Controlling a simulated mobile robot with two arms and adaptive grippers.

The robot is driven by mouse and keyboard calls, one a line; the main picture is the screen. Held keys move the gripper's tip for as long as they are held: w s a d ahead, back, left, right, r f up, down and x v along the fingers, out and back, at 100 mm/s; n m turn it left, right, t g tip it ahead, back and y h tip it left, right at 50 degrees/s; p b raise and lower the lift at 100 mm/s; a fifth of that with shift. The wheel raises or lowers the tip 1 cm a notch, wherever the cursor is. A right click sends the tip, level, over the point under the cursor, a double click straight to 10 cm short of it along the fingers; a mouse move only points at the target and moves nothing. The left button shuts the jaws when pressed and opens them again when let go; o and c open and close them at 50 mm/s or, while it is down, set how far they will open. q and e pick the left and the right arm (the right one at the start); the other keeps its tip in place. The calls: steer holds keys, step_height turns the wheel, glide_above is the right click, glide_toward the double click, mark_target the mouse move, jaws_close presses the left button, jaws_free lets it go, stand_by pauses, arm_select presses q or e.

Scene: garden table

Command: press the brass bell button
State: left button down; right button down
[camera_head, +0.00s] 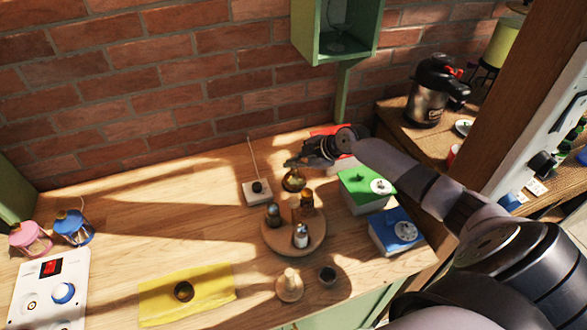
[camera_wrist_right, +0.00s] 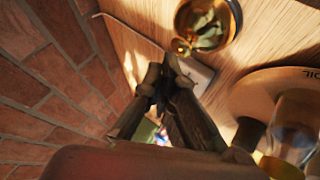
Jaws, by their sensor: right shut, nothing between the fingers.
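My left gripper is not in view.
The round board (camera_head: 293,246) holds several bottles in front. Green (camera_head: 366,193) and blue (camera_head: 396,232) boxes stand right. The brick wall is behind. The table's left middle is clear.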

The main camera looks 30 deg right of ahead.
mark_target(294, 172)
steer(key=shift+r, duration=0.1)
step_height(294, 172, up, 6)
steer(key=p, duration=0.4)
stand_by(0.9)
